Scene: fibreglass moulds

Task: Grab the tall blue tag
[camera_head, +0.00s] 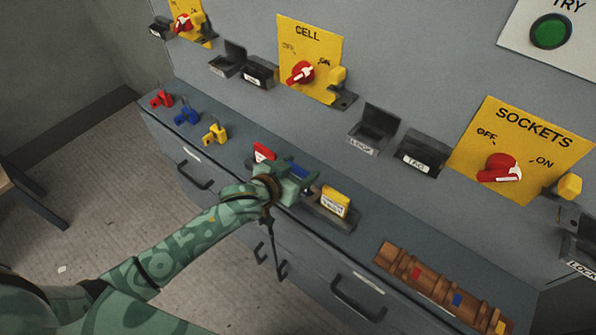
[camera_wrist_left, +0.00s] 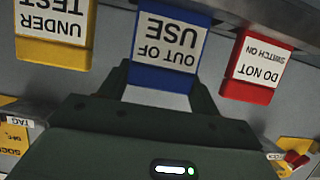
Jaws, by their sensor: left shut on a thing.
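The tall blue tag (camera_wrist_left: 163,77), labelled OUT OF USE, shows in the left wrist view between the two fingers of my left gripper (camera_wrist_left: 160,85). It stands in line between a yellow UNDER TEST tag (camera_wrist_left: 54,52) and a red DO NOT SWITCH ON tag (camera_wrist_left: 246,91). In the head view my left gripper (camera_head: 303,182) is at the tag holder (camera_head: 329,218) on the grey ledge, shut on the blue tag (camera_head: 297,170), which it mostly hides. The red tag (camera_head: 263,152) and yellow tag (camera_head: 335,201) show on either side. My right gripper is not in view.
Red (camera_head: 161,99), blue (camera_head: 187,115) and yellow (camera_head: 215,133) padlocks sit on the ledge at the left. A wooden rack (camera_head: 440,288) lies at the right. The panel behind carries yellow switch plates, including CELL (camera_head: 322,50) and SOCKETS (camera_head: 522,135), and dark boxes.

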